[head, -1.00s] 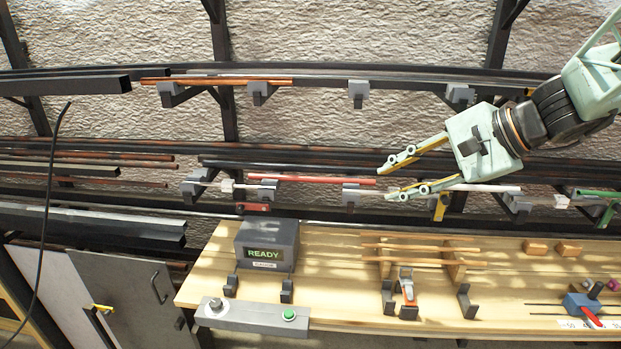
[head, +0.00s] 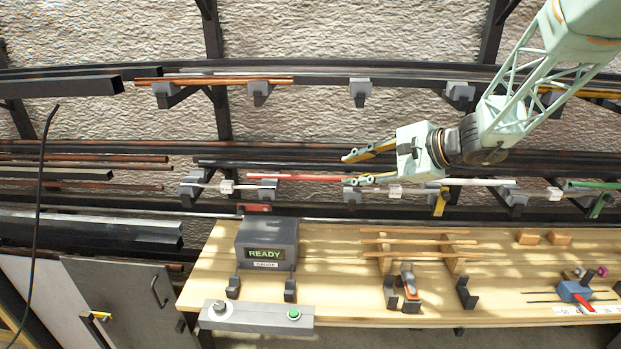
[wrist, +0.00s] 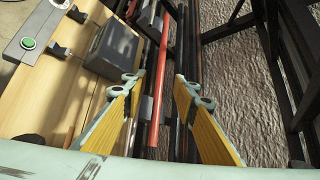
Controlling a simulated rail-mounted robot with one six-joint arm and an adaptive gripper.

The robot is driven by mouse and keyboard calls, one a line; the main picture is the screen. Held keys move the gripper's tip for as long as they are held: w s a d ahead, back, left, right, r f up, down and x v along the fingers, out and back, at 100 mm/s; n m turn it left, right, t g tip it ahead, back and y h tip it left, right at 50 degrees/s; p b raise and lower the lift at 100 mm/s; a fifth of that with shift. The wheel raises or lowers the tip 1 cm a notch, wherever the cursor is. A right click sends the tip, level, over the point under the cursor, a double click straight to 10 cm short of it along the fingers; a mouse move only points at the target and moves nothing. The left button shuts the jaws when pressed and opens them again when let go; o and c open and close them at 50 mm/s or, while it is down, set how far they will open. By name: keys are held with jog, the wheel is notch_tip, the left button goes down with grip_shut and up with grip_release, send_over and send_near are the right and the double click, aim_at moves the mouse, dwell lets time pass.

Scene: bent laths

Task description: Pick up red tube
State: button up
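The red tube (head: 300,176) lies level on grey rack holders in the middle of the wall rack, left of my gripper. In the wrist view the red tube (wrist: 160,85) runs lengthwise between my spread fingers, with its far end beyond the fingertips. My gripper (head: 348,169) is open and empty, its fingers pointing left at the tube's right end. In the wrist view my gripper (wrist: 160,80) shows yellow inner pads apart on both sides of the tube. Whether the fingers are level with the tube in depth is hard to tell.
White tubes (head: 485,182) with light blocks lie on the same rack row. Dark rails run behind. Below is a wooden bench (head: 340,300) with a grey READY box (head: 266,245), clamps and thin wooden laths (head: 420,243). A black cable (head: 42,190) hangs at left.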

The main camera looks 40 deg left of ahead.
dwell(0.4)
send_near(314, 177)
jog(key=x, duration=0.2)
jog(key=shift+s+a+f, duration=0.1)
jog(key=shift+a+f, duration=0.25)
jog(key=shift+f, duration=0.05)
jog(key=shift+a, duration=0.1)
dwell(0.4)
jog(key=shift+p+x, duration=0.65)
jog(key=shift+x, duration=1.85)
jog(key=shift+r, duration=0.1)
jog(key=shift+c, duration=0.4)
grip_shut()
jog(key=shift+r, duration=0.1)
